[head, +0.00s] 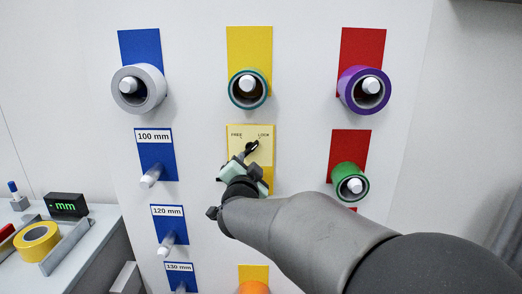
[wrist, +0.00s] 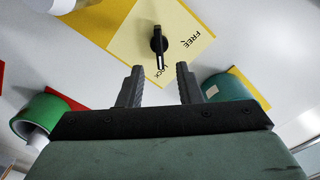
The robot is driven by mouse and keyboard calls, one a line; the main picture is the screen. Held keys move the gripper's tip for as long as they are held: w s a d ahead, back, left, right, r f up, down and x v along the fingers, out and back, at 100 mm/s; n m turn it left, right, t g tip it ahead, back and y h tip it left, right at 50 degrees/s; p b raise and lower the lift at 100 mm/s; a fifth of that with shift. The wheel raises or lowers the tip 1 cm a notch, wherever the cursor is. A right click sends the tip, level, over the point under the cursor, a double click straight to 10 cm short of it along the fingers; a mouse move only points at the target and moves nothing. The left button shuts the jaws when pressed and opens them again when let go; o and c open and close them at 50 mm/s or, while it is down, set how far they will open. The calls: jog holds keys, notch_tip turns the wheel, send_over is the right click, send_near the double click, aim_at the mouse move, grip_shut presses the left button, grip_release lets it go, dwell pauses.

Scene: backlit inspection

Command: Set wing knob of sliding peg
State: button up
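A black wing knob (head: 252,147) sits on a pale yellow plate (head: 236,150) marked FREE and LOCK, on the middle yellow strip of the wall panel. In the head view its pointer aims up right at LOCK. The wrist view shows the knob (wrist: 159,42) with its pointer toward the partly hidden LOCK word, away from FREE. My gripper (wrist: 157,72) is open, its two fingers spread to either side of the pointer's line, short of the knob body. In the head view my gripper (head: 246,159) is just below the knob and partly covers the plate. A teal roll (head: 249,104) hangs on the peg above.
A grey roll (head: 120,88) and a purple roll (head: 352,90) hang at upper left and right. A green roll (head: 342,172) hangs right of my arm. A bench with a yellow roll (head: 37,243) stands far left.

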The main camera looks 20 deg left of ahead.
aim_at(250, 151)
jog(key=p+x, duration=0.1)
jog(key=x, duration=0.7)
jog(key=shift+w, duration=0.15)
jog(key=shift+c, duration=0.3)
grip_shut()
